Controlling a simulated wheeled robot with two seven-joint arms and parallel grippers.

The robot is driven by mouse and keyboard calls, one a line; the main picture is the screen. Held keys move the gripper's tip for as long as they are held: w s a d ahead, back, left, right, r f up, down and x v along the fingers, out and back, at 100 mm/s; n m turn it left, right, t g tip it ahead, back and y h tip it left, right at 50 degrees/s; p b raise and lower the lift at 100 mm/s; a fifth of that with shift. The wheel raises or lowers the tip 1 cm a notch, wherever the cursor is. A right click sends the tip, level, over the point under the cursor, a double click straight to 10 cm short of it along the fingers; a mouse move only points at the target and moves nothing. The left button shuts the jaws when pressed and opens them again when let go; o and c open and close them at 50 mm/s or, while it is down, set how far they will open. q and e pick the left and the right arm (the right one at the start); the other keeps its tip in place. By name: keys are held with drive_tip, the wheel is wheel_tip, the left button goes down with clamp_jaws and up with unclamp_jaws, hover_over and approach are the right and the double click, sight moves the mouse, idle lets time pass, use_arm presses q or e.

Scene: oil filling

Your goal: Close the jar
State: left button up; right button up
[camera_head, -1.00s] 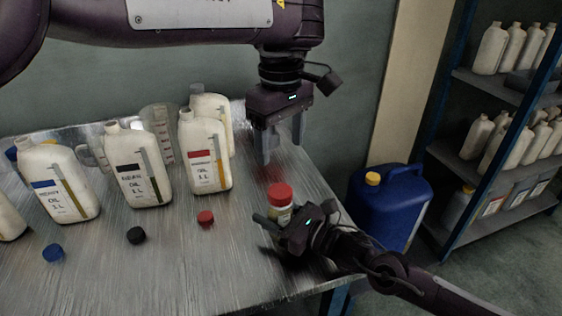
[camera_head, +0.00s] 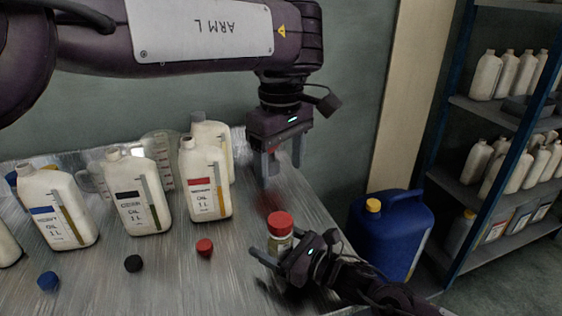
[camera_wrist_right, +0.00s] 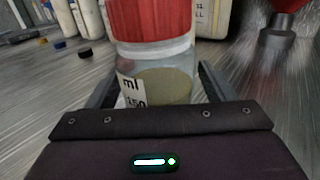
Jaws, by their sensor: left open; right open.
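The jar (camera_head: 279,241) stands upright near the right edge of the metal table. Its red lid (camera_head: 280,224) sits on top of it. In the right wrist view the jar (camera_wrist_right: 160,85), with a pale content and an "ml 150" label, and the red lid (camera_wrist_right: 150,20) are close in front. My right gripper (camera_head: 270,262) is open, its fingers on either side of the jar, low down. Whether they touch the glass I cannot tell. My left gripper (camera_head: 283,165) is open and empty, pointing down above and behind the jar.
Oil bottles with blue (camera_head: 52,208), black (camera_head: 138,195) and red (camera_head: 206,180) labels stand at left. Loose blue (camera_head: 48,281), black (camera_head: 133,263) and red (camera_head: 205,247) caps lie before them. A blue canister (camera_head: 390,235) and a shelf (camera_head: 470,175) stand beyond the table's right.

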drive_tip(key=v, duration=0.7)
drive_tip(key=shift+s+d+b, duration=0.15)
drive_tip(key=shift+d+b, duration=0.05)
drive_tip(key=shift+b, duration=0.2)
